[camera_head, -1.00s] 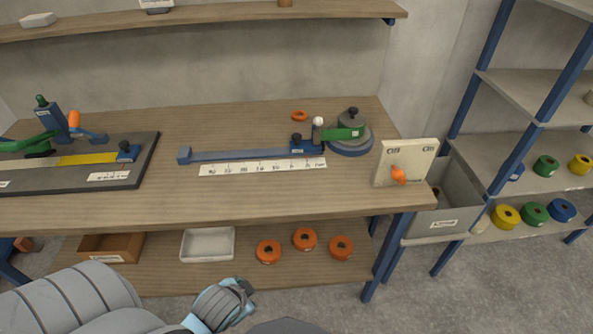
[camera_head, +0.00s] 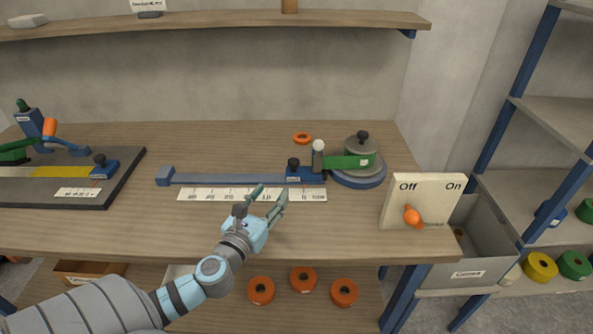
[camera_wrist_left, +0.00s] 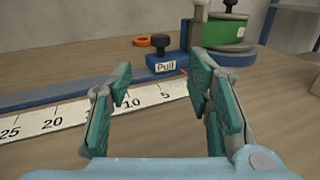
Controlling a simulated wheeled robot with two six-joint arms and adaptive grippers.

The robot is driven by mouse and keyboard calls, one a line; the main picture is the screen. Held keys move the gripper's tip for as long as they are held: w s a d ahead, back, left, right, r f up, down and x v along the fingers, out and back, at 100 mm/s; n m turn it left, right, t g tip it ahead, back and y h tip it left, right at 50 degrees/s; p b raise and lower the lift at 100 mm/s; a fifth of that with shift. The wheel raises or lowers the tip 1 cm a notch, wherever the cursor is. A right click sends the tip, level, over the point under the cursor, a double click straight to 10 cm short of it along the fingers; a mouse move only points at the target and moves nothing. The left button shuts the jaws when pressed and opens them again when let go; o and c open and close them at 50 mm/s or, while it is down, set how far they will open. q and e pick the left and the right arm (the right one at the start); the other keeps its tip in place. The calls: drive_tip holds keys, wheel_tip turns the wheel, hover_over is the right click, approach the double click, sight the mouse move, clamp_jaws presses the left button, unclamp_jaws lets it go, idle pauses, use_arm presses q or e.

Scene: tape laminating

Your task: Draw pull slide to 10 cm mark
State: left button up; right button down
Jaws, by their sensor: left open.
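The blue pull slide (camera_head: 305,175) with a black knob sits at the right end of a blue rail (camera_head: 230,179). Its "Pull" label shows in the left wrist view (camera_wrist_left: 166,66). The white ruler strip (camera_head: 225,194) lies in front of the rail; its numbers fall toward the right, with 10 and 5 readable in the wrist view. The slide stands at the low-number end. My left gripper (camera_head: 271,196) is open and empty over the front of the ruler, left of and nearer than the slide. In the wrist view the knob shows beyond and between the fingers, apart from them.
A tape roll (camera_head: 357,170) with green tape stands right of the slide. An Off/On switch panel (camera_head: 430,190) stands at the right front edge. An orange ring (camera_head: 302,138) lies behind the slide. A dark laminating board (camera_head: 125,180) is at left.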

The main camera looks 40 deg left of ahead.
sight(291, 165)
use_arm(q)
drive_tip(key=x, duration=1.4)
drive_tip(key=shift+w, duration=0.3)
drive_tip(key=shift+c, duration=0.3)
clamp_jaws()
drive_tip(key=shift+a, duration=0.1)
